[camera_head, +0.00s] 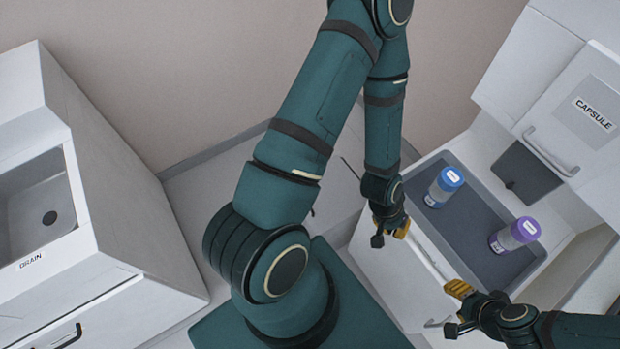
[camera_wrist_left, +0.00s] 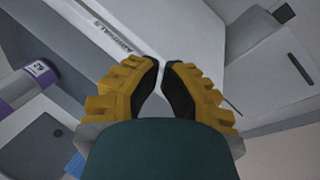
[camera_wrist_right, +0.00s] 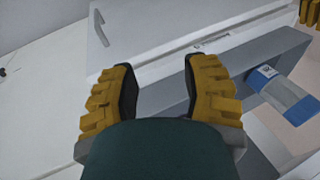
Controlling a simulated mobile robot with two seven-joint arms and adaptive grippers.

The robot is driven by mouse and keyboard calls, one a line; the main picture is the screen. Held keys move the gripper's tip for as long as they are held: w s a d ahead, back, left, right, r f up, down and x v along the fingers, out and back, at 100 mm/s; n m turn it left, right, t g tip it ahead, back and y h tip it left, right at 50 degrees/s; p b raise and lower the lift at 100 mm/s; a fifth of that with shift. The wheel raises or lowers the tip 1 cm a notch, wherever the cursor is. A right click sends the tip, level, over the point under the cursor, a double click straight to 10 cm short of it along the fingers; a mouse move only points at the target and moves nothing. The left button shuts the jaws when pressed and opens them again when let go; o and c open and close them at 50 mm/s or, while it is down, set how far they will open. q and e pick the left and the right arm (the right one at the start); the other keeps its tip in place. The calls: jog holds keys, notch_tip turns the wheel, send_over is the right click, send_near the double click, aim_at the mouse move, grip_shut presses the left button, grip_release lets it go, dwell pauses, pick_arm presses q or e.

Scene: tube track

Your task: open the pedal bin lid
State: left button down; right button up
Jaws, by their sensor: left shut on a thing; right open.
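I cannot make out a pedal bin or its lid in any view. My left gripper (camera_head: 388,230) hangs beside the left edge of the grey tray (camera_head: 468,240). In the left wrist view its fingertips (camera_wrist_left: 162,72) are nearly together; the thing between them is hidden or too small to make out. My right gripper (camera_head: 462,308) is at the tray's lower left, near the white front. In the right wrist view its fingers (camera_wrist_right: 160,82) are open with nothing visible between them.
A white door (camera_head: 580,110) labelled CAPSULE has a handle. A white cabinet (camera_head: 110,200) with a sink basin labelled DRAIN stands left. Floor shows between the units.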

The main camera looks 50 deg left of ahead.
pick_arm(q)
jog(key=a+f+n+t+y+b, duration=0.1)
jog(key=a+f+n+b, duration=0.2)
jog(key=a+f+n, duration=1.1)
jog(key=s+a+f+n+y+b, duration=0.1)
jog(key=s+a+f+n, duration=0.35)
jog(key=a+n, duration=0.45)
jog(key=s+a+f+n+y+b, duration=0.1)
jog(key=s+a+f+n, duration=0.2)
jog(key=s+a+n, duration=0.45)
jog(key=shift+n, duration=0.25)
jog(key=b+x, duration=0.1)
jog(key=x, duration=0.2)
jog(key=w+a+b+x, duration=0.1)
jog(key=x, duration=0.2)
jog(key=b+x, duration=0.1)
jog(key=x, duration=0.3)
jog(key=shift+w+a+r, duration=0.15)
jog(key=shift+w+a, duration=0.05)
jog(key=shift+w, duration=0.2)
jog(key=shift+y, duration=0.3)
